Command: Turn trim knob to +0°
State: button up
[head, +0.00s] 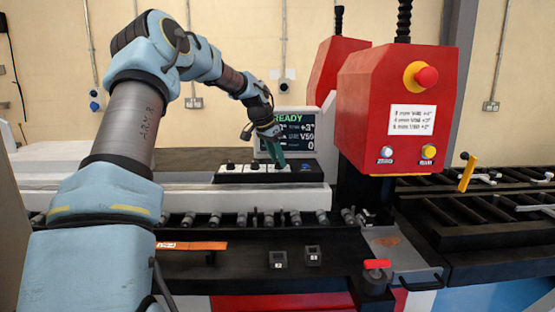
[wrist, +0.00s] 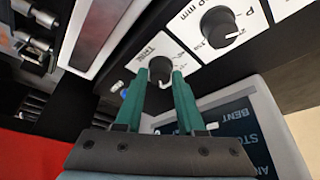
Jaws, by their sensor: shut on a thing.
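The trim knob (wrist: 160,65) is a small dark round knob on a white panel marked TRIM in the wrist view. My gripper (wrist: 159,80) has its two green fingers closed on either side of this knob. In the head view, my gripper (head: 278,157) reaches down to the white knob panel (head: 230,168) in front of the screen, and its fingers hide the trim knob there. The screen (head: 297,132) shows READY, with lines that seem to read +3° and V50, and a 0 at the bottom.
A larger dark knob (wrist: 219,26) sits beside the trim knob in the wrist view. The red press head (head: 395,110) with an emergency stop button (head: 426,77) stands right of the panel.

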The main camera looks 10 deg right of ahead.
grip_shut()
